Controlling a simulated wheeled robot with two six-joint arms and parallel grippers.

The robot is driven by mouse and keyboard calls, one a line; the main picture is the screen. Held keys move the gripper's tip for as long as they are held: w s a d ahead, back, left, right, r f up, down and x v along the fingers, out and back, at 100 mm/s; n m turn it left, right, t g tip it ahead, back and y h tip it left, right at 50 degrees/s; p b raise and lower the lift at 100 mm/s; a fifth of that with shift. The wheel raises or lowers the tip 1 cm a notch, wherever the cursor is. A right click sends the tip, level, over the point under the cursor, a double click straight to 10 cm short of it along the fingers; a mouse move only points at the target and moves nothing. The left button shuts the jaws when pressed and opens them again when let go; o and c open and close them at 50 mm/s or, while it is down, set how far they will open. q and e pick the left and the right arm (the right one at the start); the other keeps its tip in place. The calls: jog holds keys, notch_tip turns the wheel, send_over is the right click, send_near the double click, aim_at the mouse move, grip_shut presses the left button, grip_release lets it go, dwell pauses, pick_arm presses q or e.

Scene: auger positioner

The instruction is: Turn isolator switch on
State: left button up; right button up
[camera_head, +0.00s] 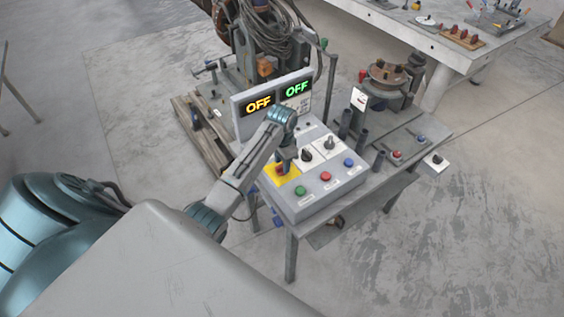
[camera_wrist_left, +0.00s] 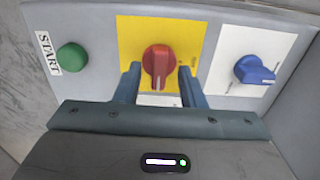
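The isolator switch is a red rotary knob (camera_wrist_left: 159,60) on a yellow plate (camera_wrist_left: 130,35), near the middle of the left wrist view. Its handle stands roughly upright in that view, with a pale mark near its lower end. The yellow plate (camera_head: 287,179) sits at the left of the control box in the head view. My left gripper (camera_wrist_left: 160,85) is open, with one blue-grey finger on each side of the knob and a gap visible around it. The fingers hide part of the plate and its lettering. In the head view my left gripper (camera_head: 283,160) hangs over the plate. My right gripper is out of view.
The control box (camera_head: 318,208) has green (camera_head: 300,190), red (camera_head: 326,177) and blue (camera_head: 349,162) buttons. A display panel (camera_head: 274,92) behind reads OFF twice, in orange and green. A green START button (camera_wrist_left: 71,57) and a blue knob (camera_wrist_left: 253,70) flank the yellow plate.

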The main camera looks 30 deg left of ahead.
aim_at(282, 165)
pick_arm(q)
jog(key=shift+r+b, duration=0.3)
jog(key=shift+r, duration=0.2)
notch_tip(282, 165, up, 7)
jog(key=shift+r+b, duration=0.1)
jog(key=shift+b, duration=1.1)
jog(key=shift+s+r+p, duration=0.1)
jog(key=shift+r+p, duration=1.2)
jog(key=shift+p, duration=0.25)
jog(key=shift+f, duration=0.1)
